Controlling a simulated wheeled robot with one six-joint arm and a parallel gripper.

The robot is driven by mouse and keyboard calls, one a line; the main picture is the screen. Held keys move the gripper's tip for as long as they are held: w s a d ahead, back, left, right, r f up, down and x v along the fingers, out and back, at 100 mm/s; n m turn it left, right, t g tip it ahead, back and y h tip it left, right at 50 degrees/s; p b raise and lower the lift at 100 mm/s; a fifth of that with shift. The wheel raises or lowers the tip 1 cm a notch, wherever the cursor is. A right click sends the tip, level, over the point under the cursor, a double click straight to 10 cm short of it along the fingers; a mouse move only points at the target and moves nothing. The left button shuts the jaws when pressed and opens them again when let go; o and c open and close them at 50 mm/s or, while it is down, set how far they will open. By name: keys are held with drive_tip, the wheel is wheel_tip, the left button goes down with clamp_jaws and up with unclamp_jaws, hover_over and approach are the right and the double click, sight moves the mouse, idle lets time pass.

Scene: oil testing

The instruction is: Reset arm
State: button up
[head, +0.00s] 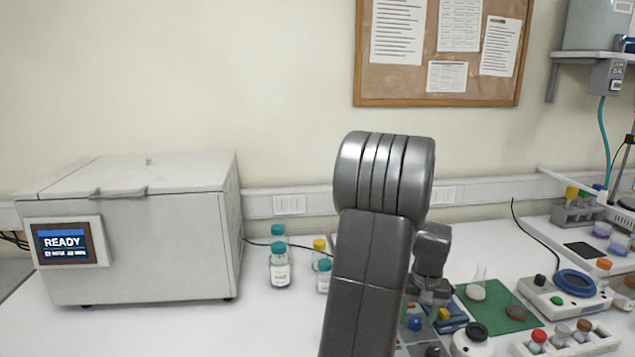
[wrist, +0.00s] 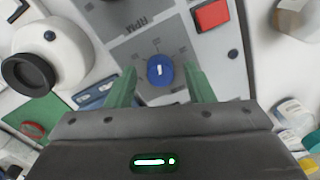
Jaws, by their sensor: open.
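My gripper (wrist: 161,72) is open and empty in the wrist view, its two green fingers apart. It points down over a grey panel (wrist: 135,48) with a blue knob (wrist: 160,70) and a red button (wrist: 211,15). The knob shows between the fingers, with a gap on each side; I cannot tell the height above it. In the head view my arm rises through the middle and bends down at the right, over the bench. The blue knob (head: 414,323) shows there beside my arm, and the arm hides much of the panel.
A white box machine (head: 145,235) with a lit READY screen (head: 65,242) stands at the left. Capped bottles (head: 280,268) stand left of my arm. A green mat (head: 488,312) with flasks, a stirrer device (head: 560,300) and a vial rack (head: 575,341) crowd the right. The front left bench is clear.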

sight(417, 319)
drive_tip(key=n, duration=0.5)
drive_tip(key=shift+r+n, duration=0.15)
drive_tip(key=shift+n, duration=0.25)
wheel_tip(417, 319, up, 7)
drive_tip(key=shift+w+d+r, duration=0.1)
drive_tip(key=shift+d, duration=0.05)
